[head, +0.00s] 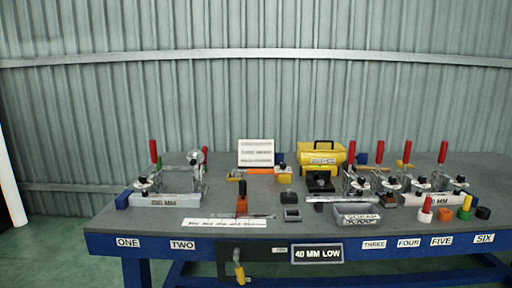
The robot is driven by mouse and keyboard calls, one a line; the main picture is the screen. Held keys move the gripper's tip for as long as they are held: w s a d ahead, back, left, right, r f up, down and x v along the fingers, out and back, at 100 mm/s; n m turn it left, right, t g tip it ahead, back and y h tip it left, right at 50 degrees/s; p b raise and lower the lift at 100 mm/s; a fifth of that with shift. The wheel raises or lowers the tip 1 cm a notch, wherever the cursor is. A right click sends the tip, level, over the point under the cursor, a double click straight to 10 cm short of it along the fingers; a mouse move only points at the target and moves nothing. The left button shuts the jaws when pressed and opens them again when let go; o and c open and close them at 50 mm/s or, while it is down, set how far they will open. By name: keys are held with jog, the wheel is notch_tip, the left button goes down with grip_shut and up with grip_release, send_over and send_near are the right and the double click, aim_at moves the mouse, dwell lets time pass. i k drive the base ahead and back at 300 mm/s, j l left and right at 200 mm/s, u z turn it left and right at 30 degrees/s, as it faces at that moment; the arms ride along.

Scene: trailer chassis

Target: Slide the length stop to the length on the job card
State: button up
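A white card (256,152) with lines of text stands upright at the back middle of the bench; its text is too small to read, and I cannot tell if it is the job card. A white strip (225,223) with unreadable print lies along the front edge. A dark sign (317,254) on the bench front reads "40 MM LOW". My gripper is not in view.
The grey bench (120,222) has a blue front with number labels. Red-handled clamps stand on a left bar (166,200) and at right. A yellow case (321,158), a grey labelled bin (357,214) and several small coloured pieces crowd the right half. A yellow-handled item (239,272) hangs in front.

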aim_at(242, 203)
jog(key=i+j+z, duration=0.25)
jog(key=i, duration=0.25)
jog(key=i+j+z, duration=0.3)
jog(key=i, duration=0.2)
